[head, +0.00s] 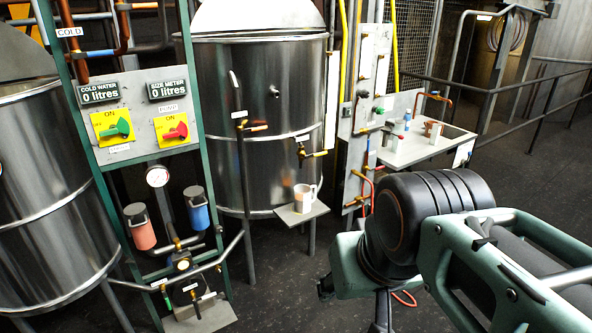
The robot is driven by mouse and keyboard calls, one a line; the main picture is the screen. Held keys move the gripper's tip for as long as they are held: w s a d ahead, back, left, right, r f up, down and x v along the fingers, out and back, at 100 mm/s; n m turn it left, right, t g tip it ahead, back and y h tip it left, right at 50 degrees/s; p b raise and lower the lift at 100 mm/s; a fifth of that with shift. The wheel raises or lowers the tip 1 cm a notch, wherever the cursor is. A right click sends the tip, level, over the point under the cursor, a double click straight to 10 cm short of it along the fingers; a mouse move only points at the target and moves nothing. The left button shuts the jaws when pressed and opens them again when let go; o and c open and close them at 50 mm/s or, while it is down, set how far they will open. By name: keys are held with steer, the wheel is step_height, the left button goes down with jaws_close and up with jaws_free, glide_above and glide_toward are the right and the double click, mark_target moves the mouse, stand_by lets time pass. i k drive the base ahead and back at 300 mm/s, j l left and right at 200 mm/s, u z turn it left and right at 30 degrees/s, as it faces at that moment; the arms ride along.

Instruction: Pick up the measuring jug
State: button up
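A small white jug with a handle on its right side (304,198) stands upright on a small grey shelf (290,217) in front of the large steel tank. It looks like the measuring jug, but any markings are too small to see. My gripper (355,305) is at the lower middle, in front of and below the jug, to its right. The gripper is apart from the jug. Its fingers are partly hidden by my wrist and cut off by the bottom edge, so its opening does not show.
A steel tank (270,110) stands behind the shelf, with a brass tap (308,154) above the jug. A green-framed control panel (140,115) with pipes stands left. A grey side table (425,146) with small items stands right. Dark floor (270,285) is clear in front.

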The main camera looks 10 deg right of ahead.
mark_target(303, 201)
steer(key=z, duration=0.15)
steer(key=u, duration=1.65)
steer(key=z, duration=1.65)
steer(key=i+l+z, duration=0.2)
steer(key=i, duration=0.5)
steer(key=i+z, duration=0.2)
steer(key=i, duration=0.5)
steer(key=l, duration=0.1)
